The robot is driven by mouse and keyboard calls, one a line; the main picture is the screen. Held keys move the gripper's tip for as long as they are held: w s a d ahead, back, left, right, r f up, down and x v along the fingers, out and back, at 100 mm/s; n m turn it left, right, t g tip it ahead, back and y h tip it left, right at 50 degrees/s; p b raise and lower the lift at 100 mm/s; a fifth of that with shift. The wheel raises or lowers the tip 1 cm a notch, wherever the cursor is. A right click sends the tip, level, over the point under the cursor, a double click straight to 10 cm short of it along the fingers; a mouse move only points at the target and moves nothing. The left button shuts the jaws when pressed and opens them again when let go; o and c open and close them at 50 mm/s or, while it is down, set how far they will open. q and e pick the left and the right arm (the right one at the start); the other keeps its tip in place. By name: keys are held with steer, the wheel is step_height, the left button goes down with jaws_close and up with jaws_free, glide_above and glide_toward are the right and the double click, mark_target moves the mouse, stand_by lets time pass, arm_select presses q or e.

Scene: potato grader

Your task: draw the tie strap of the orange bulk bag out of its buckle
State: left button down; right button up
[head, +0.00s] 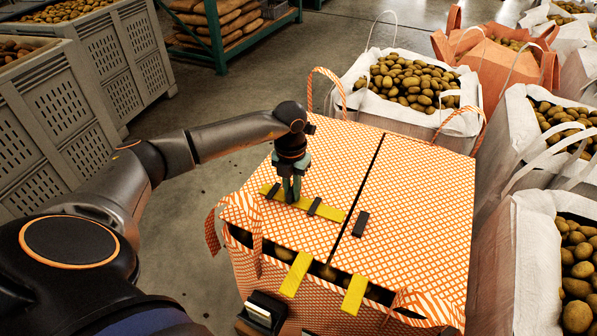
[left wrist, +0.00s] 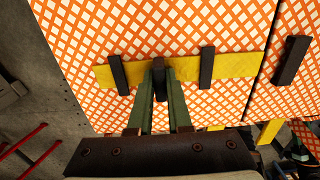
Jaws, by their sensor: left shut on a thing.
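The orange bulk bag (head: 418,195) has a lattice-patterned top in two flaps with a dark gap between them. The yellow tie strap (head: 328,211) lies flat across the left flap, and it also shows in the left wrist view (left wrist: 182,68). Two black bars cross it, one left (left wrist: 118,76) and one right (left wrist: 207,67). A third black bar (head: 361,223) lies on the right flap with no strap visible in it. I cannot tell which bar is the buckle. My left gripper (head: 291,198) is shut at the strap between the two bars, around a dark piece there.
Two yellow straps (head: 296,273) (head: 354,294) hang over the bag's front edge. Grey slatted crates (head: 85,80) stand at the left. White potato bags (head: 410,82) stand behind and to the right. Bare concrete floor (head: 190,240) lies left of the orange bag.

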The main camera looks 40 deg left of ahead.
mark_target(291, 188)
arm_select(q)
steer(key=shift+a, duration=0.25)
steer(key=c, duration=0.8)
jaws_free()
steer(key=shift+c, duration=0.2)
steer(key=shift+r, duration=0.1)
step_height(291, 188, up, 12)
steer(key=shift+r, duration=0.15)
